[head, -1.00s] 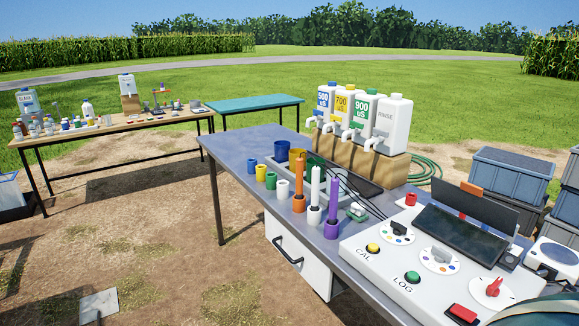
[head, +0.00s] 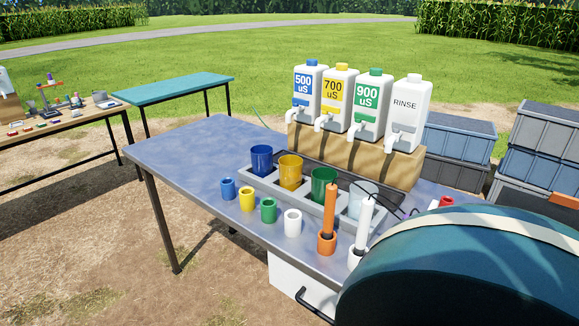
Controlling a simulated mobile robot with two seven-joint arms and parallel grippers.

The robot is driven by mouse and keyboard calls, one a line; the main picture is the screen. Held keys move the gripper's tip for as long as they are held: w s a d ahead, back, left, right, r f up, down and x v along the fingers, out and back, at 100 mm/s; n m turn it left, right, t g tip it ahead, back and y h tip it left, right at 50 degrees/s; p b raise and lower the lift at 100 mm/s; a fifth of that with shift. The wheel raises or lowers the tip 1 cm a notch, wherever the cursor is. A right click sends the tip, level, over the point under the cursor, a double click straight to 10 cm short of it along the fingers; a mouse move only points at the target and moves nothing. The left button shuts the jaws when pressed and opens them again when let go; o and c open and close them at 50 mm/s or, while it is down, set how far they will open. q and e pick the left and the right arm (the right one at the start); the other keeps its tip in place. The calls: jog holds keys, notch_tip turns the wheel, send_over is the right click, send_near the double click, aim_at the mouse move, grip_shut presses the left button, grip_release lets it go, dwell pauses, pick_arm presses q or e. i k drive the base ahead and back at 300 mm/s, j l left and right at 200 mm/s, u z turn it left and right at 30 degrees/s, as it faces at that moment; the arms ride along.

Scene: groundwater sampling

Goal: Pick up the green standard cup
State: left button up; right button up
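A small green cup (head: 268,210) stands upright on the grey table (head: 190,170), in a row between a small yellow cup (head: 247,199) and a small white cup (head: 292,222). A larger green cup (head: 323,186) stands behind it in a grey tray (head: 265,187), between a larger yellow cup (head: 290,172) and a clear cup (head: 363,197). I cannot tell from the picture which green one is the standard cup. Neither gripper is in view.
Labelled jugs, among them the 900 uS jug (head: 370,106), stand on a wooden block (head: 350,160) behind the tray. An orange probe (head: 329,212) and a white probe (head: 364,225) stand right of the small cups. A large teal rounded shape hides the lower right.

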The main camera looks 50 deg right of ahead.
aim_at(321, 176)
jog(key=i, duration=1.6)
jog(key=i+z, duration=0.35)
jog(key=i+j+z, duration=0.1)
jog(key=z, duration=0.3)
jog(key=i+j+z, duration=0.15)
jog(key=z, duration=0.2)
jog(key=i+z, duration=0.1)
jog(key=z, duration=1.65)
